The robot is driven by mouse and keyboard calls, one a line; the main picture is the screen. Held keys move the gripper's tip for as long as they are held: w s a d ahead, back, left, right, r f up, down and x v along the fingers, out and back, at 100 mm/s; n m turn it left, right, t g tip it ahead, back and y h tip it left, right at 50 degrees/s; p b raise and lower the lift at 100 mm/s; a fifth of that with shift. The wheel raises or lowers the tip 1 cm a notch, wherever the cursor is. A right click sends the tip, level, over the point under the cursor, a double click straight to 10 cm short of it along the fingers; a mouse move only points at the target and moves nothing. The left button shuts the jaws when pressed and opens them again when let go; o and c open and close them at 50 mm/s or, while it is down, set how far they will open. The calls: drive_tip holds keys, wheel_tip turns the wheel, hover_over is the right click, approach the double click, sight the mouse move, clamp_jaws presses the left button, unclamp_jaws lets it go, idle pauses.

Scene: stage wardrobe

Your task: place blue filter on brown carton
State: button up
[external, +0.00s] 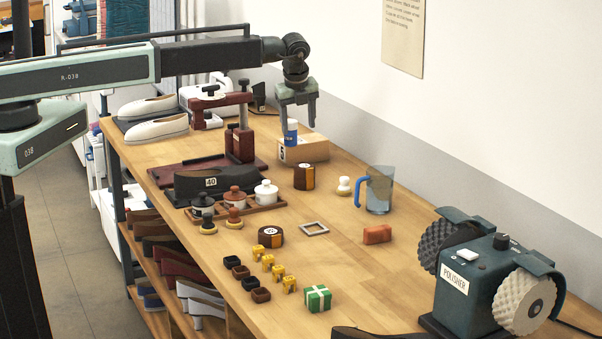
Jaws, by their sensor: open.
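The blue filter (291,134) is a small upright blue cylinder with a pale top. It appears to stand on the brown carton (315,151), toward its left part. The carton is a low box with a dark mark on its front, near the back wall. My gripper (298,115) points down just above the filter and carton. Its fingers are apart, and the filter's top is close to or between the fingertips. I cannot tell whether a finger touches it.
A dark red press (239,135) stands left of the carton. A brown-and-orange tin (304,177), a cream knobbed piece (344,186) and a clear jug with blue handle (379,190) stand in front and to the right. A polisher (480,275) fills the right front.

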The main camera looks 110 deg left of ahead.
drive_tip(key=d+n+t+h, duration=0.15)
drive_tip(key=d+n, duration=0.35)
drive_tip(key=d, duration=2.7)
drive_tip(key=s+d+n+h, duration=0.1)
drive_tip(key=s+d+n, duration=0.1)
drive_tip(key=d, duration=0.9)
drive_tip(key=s+d+f+n+h, duration=0.1)
drive_tip(key=s+d+n, duration=0.2)
drive_tip(key=d, duration=0.7)
drive_tip(key=shift+s+d+g, duration=0.35)
drive_tip(key=shift+s+d, duration=0.05)
drive_tip(key=shift+s, duration=0.45)
drive_tip(key=shift+f, duration=0.1)
